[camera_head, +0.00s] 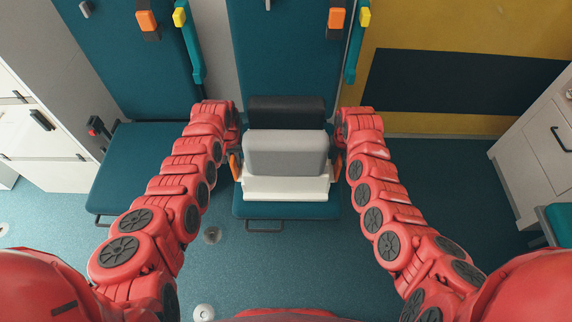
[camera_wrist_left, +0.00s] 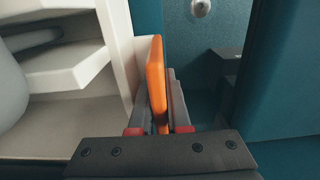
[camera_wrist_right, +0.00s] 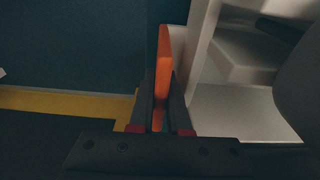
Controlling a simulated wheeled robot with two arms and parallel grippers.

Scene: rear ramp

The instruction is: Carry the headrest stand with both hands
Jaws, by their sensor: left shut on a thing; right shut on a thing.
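The headrest stand (camera_head: 285,187) is a white stand holding a grey headrest (camera_head: 286,153) and a black headrest (camera_head: 286,112) behind it. It is between my two arms, in front of a teal seat back. My left gripper (camera_wrist_left: 157,105) is shut on the stand's left orange handle (camera_wrist_left: 155,75). My right gripper (camera_wrist_right: 161,105) is shut on the right orange handle (camera_wrist_right: 164,65). The stand's white side shows in the left wrist view (camera_wrist_left: 118,45) and in the right wrist view (camera_wrist_right: 196,45). Whether the stand touches the seat below is hidden.
A teal seat (camera_head: 285,211) lies under the stand in the head view. Another teal seat (camera_head: 138,165) is to the left. White cabinets stand at the left (camera_head: 35,130) and right (camera_head: 545,150). Blue floor (camera_head: 250,265) is open in front.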

